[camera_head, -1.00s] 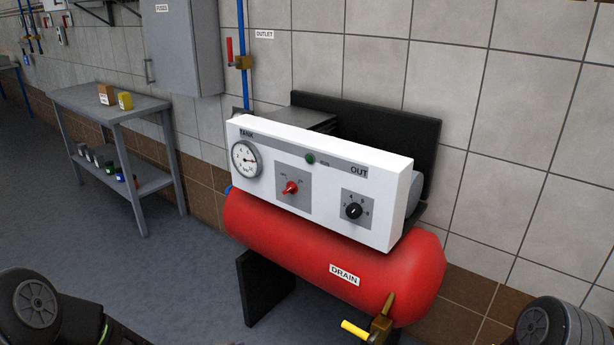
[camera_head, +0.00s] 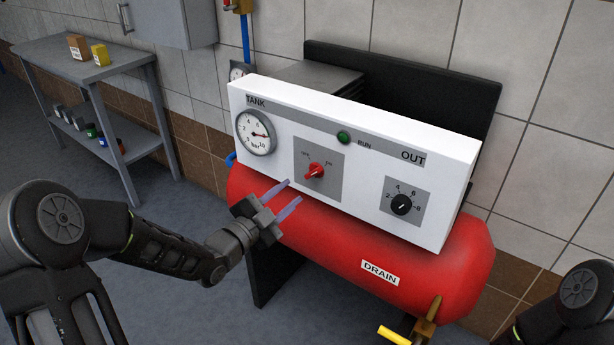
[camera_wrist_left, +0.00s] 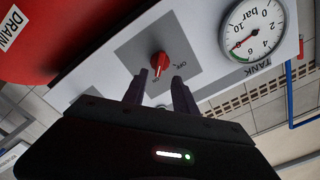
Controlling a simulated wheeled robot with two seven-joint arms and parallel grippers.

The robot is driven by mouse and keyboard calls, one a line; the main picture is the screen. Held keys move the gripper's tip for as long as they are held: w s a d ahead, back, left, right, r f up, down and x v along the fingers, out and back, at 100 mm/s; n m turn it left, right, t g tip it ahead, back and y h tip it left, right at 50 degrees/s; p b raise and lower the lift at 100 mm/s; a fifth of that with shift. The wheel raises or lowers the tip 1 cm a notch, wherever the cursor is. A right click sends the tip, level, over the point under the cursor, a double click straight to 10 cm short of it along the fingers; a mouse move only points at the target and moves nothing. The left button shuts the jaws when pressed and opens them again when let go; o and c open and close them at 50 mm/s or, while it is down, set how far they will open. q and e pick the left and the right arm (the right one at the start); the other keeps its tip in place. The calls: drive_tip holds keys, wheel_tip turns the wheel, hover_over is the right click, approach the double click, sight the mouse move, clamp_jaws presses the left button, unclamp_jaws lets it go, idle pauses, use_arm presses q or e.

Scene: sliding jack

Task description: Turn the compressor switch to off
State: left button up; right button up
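The compressor switch is a red knob (camera_head: 316,170) on a grey plate (camera_head: 331,188) in the white panel (camera_head: 360,140). Its pointer seems turned toward the right-hand label, but the small lettering is hard to read. My left gripper (camera_head: 290,191) is open and empty, just left of and below the knob, with its two fingertips apart. In the left wrist view the red knob (camera_wrist_left: 159,61) shows just beyond the gap between the fingers (camera_wrist_left: 156,84), and they do not appear to touch it. My right gripper is out of view; only part of that arm shows at the lower right.
The panel also has a tank gauge (camera_head: 256,132), a green run lamp (camera_head: 344,137) and a black outlet knob (camera_head: 401,205). Below is the red tank (camera_head: 420,262) with a yellow drain handle (camera_head: 394,335). A grey side table (camera_head: 80,70) stands at the left.

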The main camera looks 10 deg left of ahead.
sight(310, 176)
use_arm(q)
drive_tip(key=shift+p+x, duration=0.55)
drive_tip(key=shift+x, duration=3.4)
drive_tip(key=shift+a+f, duration=0.1)
drive_tip(key=shift+c, duration=0.3)
clamp_jaws()
